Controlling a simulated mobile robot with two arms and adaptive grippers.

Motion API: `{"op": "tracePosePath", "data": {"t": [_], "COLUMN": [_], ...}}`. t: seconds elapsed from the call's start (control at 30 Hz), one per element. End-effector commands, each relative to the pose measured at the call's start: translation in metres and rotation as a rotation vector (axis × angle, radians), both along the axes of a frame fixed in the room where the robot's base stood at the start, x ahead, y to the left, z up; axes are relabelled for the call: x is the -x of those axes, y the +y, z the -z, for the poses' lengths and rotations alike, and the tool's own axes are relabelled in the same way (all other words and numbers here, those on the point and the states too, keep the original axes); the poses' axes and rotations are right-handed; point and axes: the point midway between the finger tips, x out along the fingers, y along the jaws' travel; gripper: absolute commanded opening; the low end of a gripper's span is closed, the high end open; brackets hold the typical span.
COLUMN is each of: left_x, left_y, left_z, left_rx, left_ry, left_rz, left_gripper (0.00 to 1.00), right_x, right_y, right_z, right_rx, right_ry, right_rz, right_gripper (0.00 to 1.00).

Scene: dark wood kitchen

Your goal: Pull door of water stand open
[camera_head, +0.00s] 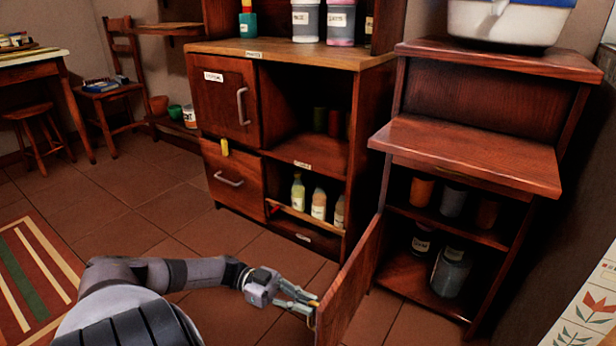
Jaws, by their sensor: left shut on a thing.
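The water stand (475,170) is a dark wood cabinet on the right, with a stepped top. Its door (350,284) stands swung open at the left side of the stand, seen nearly edge-on. My left gripper (312,306) is at the near edge of the door, shut on its handle, which is mostly hidden by the fingers. Inside the stand, jars (451,270) stand on the bottom shelf and more jars (452,200) on the shelf above. My right gripper is not in view.
A larger cabinet (232,130) with drawers and open shelves holding bottles (319,203) stands left of the stand. A white basin (505,22) sits on the stand's top. A chair (118,85) and stool (38,130) are at far left. Tiled floor (150,215) lies clear at centre left.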

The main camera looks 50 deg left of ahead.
Motion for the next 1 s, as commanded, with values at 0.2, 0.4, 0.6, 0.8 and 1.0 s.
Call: {"op": "tracePosePath", "data": {"t": [0.2,0.4,0.6,0.8,1.0], "left_x": [-0.005,-0.005,-0.004,-0.003,0.004], "left_y": [0.004,0.003,0.002,0.002,0.018], "left_z": [-0.001,-0.001,-0.001,-0.001,0.0], "left_rx": [-0.006,-0.006,-0.004,-0.003,-0.004], "left_ry": [-0.003,-0.004,-0.002,-0.002,0.0], "left_rz": [-0.019,-0.017,-0.013,-0.01,-0.011], "left_gripper": [0.0,0.22,0.3,0.3,0.3], "right_x": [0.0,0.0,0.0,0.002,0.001], "right_y": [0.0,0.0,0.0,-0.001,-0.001], "right_z": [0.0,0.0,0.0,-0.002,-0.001], "right_rx": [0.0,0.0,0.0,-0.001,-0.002], "right_ry": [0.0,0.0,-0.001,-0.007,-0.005], "right_rz": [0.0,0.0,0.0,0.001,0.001], "right_gripper": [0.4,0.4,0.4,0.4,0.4]}}
